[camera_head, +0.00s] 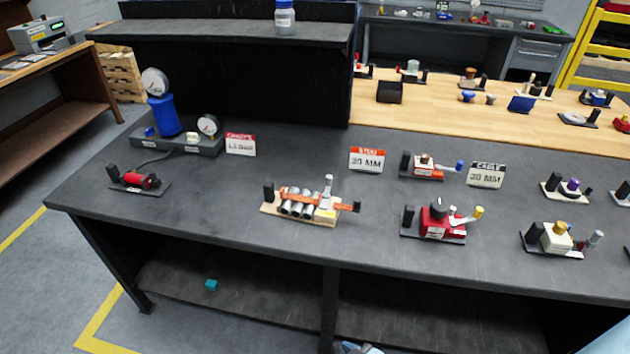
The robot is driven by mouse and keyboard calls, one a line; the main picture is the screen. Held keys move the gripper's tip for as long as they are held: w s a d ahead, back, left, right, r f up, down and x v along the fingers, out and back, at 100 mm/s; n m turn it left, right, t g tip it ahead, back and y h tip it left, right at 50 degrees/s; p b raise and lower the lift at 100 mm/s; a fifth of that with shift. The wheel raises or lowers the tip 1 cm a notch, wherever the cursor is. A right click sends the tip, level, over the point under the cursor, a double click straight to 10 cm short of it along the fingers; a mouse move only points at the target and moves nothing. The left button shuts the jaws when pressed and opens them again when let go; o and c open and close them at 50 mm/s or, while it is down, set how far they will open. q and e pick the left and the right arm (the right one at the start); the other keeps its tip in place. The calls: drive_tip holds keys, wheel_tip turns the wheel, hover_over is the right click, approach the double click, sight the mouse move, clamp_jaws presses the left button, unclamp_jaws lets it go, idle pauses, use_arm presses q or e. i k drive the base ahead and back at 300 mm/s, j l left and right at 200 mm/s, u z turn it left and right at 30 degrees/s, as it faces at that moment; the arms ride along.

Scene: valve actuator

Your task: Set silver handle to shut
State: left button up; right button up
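Several valve units stand on the dark bench. One unit (303,205) on a cream base has silver cylinders, an orange bar and an upright silver handle (327,188). A cream valve (556,238) with a brass top, at the right, has a silver lever (592,241) pointing right and slightly up. A red valve (437,222) has a pale lever with a yellow tip (479,212). I cannot tell which one the task calls the silver handle, nor read any open or shut marks.
A gauge stand with a blue cylinder (164,115) and a small red unit (142,180) are at the left. Sign cards (367,159) and a blue-tipped valve (428,168) stand behind. Clear bench surface lies between units. A raised shelf (220,30) is at the back.

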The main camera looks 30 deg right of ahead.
sight(328, 181)
drive_tip(key=k+l+u, duration=0.15)
drive_tip(key=l, duration=0.2)
drive_tip(key=k+l+u, duration=0.15)
drive_tip(key=l, duration=0.15)
drive_tip(key=k+l+u, duration=0.15)
drive_tip(key=l, duration=0.2)
drive_tip(key=k+l+u, duration=0.1)
drive_tip(key=k+l, duration=0.15)
drive_tip(key=l, duration=0.2)
drive_tip(key=k+l+u, duration=0.1)
drive_tip(key=k+l, duration=0.2)
drive_tip(key=l, duration=0.15)
drive_tip(key=k+l, duration=0.4)
drive_tip(key=l, duration=0.2)
drive_tip(key=k+l, duration=0.35)
drive_tip(key=l, duration=0.2)
drive_tip(key=k+l, duration=0.4)
drive_tip(key=l, duration=0.2)
drive_tip(key=i+j, duration=2.65)
drive_tip(key=j+u, duration=0.05)
drive_tip(key=j, duration=0.05)
